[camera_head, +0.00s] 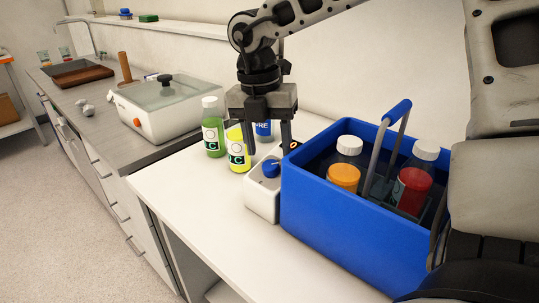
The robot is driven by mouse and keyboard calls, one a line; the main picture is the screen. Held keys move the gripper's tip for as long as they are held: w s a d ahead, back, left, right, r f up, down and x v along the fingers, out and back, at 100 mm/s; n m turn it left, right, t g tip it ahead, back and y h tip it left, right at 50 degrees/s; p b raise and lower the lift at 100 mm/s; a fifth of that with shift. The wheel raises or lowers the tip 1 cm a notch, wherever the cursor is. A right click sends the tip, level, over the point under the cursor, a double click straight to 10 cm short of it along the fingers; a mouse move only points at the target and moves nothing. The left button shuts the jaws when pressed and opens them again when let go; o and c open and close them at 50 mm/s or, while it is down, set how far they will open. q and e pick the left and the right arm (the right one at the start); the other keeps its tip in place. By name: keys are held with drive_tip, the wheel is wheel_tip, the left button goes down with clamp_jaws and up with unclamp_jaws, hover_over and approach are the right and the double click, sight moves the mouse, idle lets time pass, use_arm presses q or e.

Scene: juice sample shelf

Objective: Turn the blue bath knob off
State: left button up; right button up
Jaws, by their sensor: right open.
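The blue knob (271,167) sits on top of a small white unit (261,198) on the white table, against the left side of a blue crate. My right gripper (270,150) points down just above and behind the knob in the picture. Its two fingers are apart, with nothing between them, and I see no contact with the knob. A larger white bath (158,122) with a clear lid, a dark lid handle and a small orange-red button stands on the grey counter. My left gripper is not in view.
The blue crate (325,220), with a raised handle and bottles inside, stands close to the right of my gripper. A green bottle (213,135), a yellow bottle (236,155) and a blue-labelled container (263,129) stand nearby. The table's front left is clear.

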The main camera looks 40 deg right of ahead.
sight(270, 164)
drive_tip(key=shift+s+d+f, duration=0.1)
drive_tip(key=shift+s+f, duration=0.05)
drive_tip(key=shift+f, duration=1.6)
drive_tip(key=c, duration=1)
